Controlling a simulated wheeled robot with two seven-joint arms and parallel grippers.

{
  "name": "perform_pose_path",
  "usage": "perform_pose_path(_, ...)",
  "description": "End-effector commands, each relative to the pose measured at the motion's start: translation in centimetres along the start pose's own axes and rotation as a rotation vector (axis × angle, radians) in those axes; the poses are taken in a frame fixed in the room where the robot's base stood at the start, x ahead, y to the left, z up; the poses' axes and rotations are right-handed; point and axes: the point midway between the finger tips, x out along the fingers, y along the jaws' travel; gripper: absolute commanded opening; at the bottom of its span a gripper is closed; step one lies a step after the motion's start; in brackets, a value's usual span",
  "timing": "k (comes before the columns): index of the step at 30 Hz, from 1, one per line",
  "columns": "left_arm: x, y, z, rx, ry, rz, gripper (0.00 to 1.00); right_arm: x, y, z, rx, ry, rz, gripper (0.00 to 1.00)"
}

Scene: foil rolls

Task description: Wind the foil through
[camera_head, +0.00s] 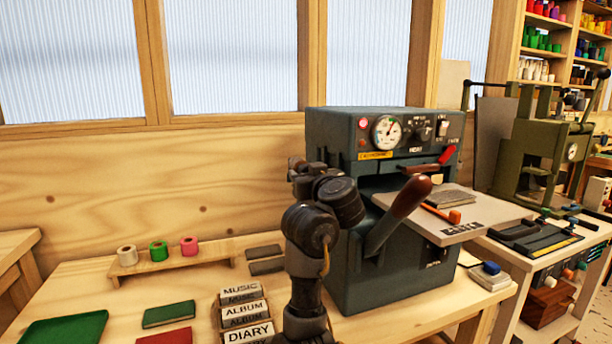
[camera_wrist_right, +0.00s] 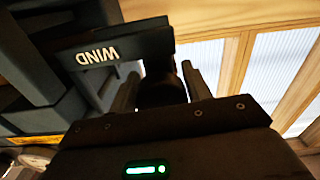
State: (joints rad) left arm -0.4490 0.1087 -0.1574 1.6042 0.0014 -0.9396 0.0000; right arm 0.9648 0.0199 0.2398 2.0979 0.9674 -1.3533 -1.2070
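The grey-green foil press (camera_head: 340,240) stands on the bench with a dial and a brown-handled lever (camera_head: 398,210). My right gripper (camera_head: 305,172) is at the press's left side, mostly hidden behind its own wrist. In the right wrist view, a dark plate (camera_wrist_right: 130,48) bears the word WIND, upside down. A dark knob (camera_wrist_right: 160,92) sits between my right gripper's fingers (camera_wrist_right: 160,84), with no clear gap beside it. Foil rolls in tan (camera_head: 128,255), green (camera_head: 158,250) and pink (camera_head: 189,245) stand on a wooden rack. My left gripper is out of view.
Label blocks (camera_head: 243,313), a green book (camera_head: 168,314), a red book (camera_head: 166,337) and a green tray (camera_head: 62,330) lie on the bench (camera_head: 200,290). The press's side shelf (camera_head: 455,222) holds a grey block and an orange-handled tool. Another press (camera_head: 545,150) stands at right.

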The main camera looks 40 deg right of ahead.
Motion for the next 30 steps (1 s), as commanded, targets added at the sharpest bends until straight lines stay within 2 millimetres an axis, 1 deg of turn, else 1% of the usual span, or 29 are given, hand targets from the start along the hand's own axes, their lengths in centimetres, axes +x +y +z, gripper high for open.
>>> perform_pose_path(1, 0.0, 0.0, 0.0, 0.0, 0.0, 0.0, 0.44, 0.0, -0.1, 0.0, 0.001, 0.0, -0.001, 0.41)
perform_pose_path(3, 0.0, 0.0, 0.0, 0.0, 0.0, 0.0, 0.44, 0.0, -0.1, 0.0, 0.001, 0.0, -0.001, 0.32)
perform_pose_path(6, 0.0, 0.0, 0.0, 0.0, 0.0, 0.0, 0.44, 0.0, -0.1, 0.0, 0.001, 0.0, -0.001, 0.21)
perform_pose_path(11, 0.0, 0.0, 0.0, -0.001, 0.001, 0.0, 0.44, 0.0, -0.1, 0.0, 0.01, 0.0, -0.001, 0.22)
perform_pose_path(17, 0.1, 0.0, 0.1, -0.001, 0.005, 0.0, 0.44, 0.0, -0.1, -0.1, 0.073, 0.0, -0.001, 0.22)
perform_pose_path(24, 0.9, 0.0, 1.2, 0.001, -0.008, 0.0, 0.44, 0.0, -0.1, -0.1, 0.248, 0.0, 0.0, 0.22)
perform_pose_path(30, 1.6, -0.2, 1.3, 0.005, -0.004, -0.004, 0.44, 0.0, -0.2, -0.2, 0.437, 0.0, 0.0, 0.22)
